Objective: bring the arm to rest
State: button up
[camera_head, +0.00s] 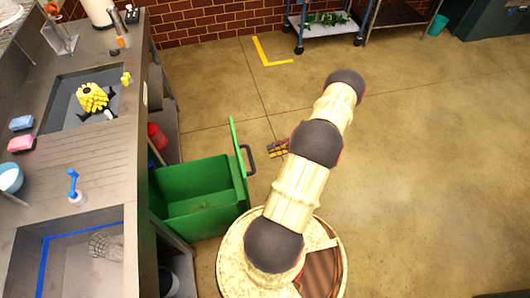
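My arm (316,145) rises from its round base (240,255) at the bottom centre and reaches up and to the right over open floor. It has cream links and dark joints. Its far visible end is a dark joint (345,82). My gripper does not show beyond that joint, so I cannot see whether it holds anything.
A counter (95,165) with sinks runs along the left. A green bin (195,195) with its lid up stands between the counter and my arm. A small brown-and-yellow item (278,149) shows beside my arm. A cart (325,28) is at the back. Floor at right is clear.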

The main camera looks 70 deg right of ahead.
jog(key=shift+s+d+r, duration=0.1)
jog(key=shift+s+d, duration=0.15)
jog(key=shift+s, duration=0.15)
dwell(0.4)
jog(key=s+a+f+n+g, duration=0.2)
jog(key=s+a+n+g, duration=0.3)
jog(key=n, duration=0.6)
jog(key=w+a+r+n+g+h, duration=0.35)
jog(key=w+a+r+n, duration=0.25)
jog(key=r+n, duration=0.45)
jog(key=w+a+r+n+g+h, duration=0.2)
jog(key=w+a+r+n+g, duration=0.3)
jog(key=r+n, duration=0.6)
jog(key=w+a+r+n+t+h, duration=0.2)
jog(key=a+r+n, duration=0.5)
jog(key=a+r, duration=0.4)
jog(key=w+a+r+n+t+h, duration=0.2)
jog(key=a+r+n+t, duration=0.3)
jog(key=a+r, duration=0.7)
jog(key=w+a+n, duration=0.1)
jog(key=a+n, duration=0.1)
jog(key=a, duration=0.3)
jog(key=shift+w+a, duration=0.2)
jog(key=shift+a, duration=0.05)
